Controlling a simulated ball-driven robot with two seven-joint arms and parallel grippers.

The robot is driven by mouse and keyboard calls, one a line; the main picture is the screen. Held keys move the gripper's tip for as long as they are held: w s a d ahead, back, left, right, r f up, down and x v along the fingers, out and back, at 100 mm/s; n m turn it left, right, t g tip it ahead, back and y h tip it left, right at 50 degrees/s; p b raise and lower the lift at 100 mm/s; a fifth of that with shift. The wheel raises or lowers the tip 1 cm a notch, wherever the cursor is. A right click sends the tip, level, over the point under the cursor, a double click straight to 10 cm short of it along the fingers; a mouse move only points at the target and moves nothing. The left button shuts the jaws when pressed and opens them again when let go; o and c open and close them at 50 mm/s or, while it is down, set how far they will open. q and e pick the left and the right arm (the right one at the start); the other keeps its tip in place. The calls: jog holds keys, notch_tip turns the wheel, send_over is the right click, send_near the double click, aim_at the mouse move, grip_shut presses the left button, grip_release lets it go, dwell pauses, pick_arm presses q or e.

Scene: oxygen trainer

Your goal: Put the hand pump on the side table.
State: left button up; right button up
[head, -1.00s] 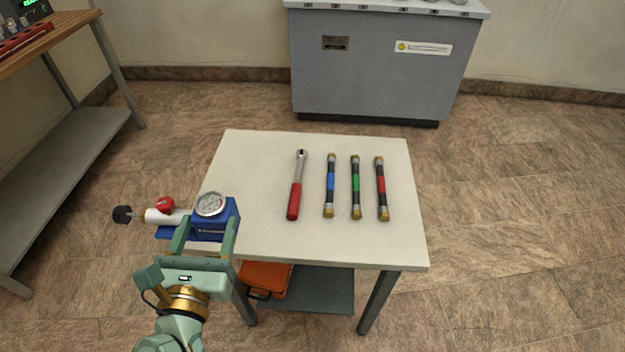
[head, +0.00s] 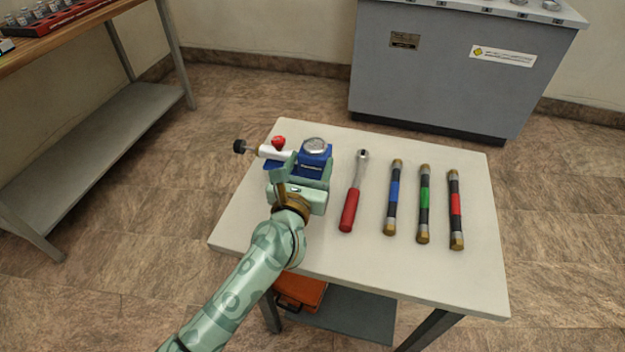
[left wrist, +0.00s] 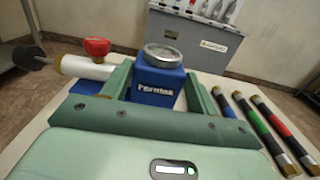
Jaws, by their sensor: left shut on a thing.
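The hand pump (head: 314,158) has a blue body, a round gauge on top, a white barrel, a red knob and a black handle end pointing left. It also shows in the left wrist view (left wrist: 155,85). My left gripper (head: 300,176) is shut on the blue body. The pump is over the left back part of the side table (head: 430,275), a white-topped table. I cannot tell whether its base touches the top. My fingers hide part of its lower body. My right gripper is not in view.
A red-handled ratchet (head: 350,208) lies just right of the pump. Bars with a blue band (head: 394,196), a green band (head: 424,203) and a red band (head: 455,208) lie further right. An orange case (head: 300,292) is on the shelf below. A grey cabinet (head: 450,75) stands behind.

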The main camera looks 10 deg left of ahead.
aim_at(310, 174)
pick_arm(q)
jog(key=shift+w+a+f, duration=0.1)
jog(key=shift+w+f, duration=0.3)
jog(key=f+b, duration=0.3)
jog(key=f, duration=0.1)
jog(key=shift+w, duration=0.2)
jog(key=shift+r, duration=0.35)
jog(key=shift+f, duration=0.2)
jog(key=o, duration=1.4)
jog(key=shift+s+r, duration=0.1)
jog(key=shift+r, duration=0.1)
jog(key=s, duration=0.7)
jog(key=s+p, duration=0.1)
jog(key=s, duration=0.3)
jog(key=shift+a+f, duration=0.15)
jog(key=shift+a, duration=0.1)
jog(key=shift+s, duration=0.45)
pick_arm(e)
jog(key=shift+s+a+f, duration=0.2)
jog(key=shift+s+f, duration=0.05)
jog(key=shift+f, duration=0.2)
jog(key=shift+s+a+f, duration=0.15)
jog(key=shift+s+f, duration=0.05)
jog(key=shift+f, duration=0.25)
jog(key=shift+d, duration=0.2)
pick_arm(q)
jog(key=shift+s, duration=0.1)
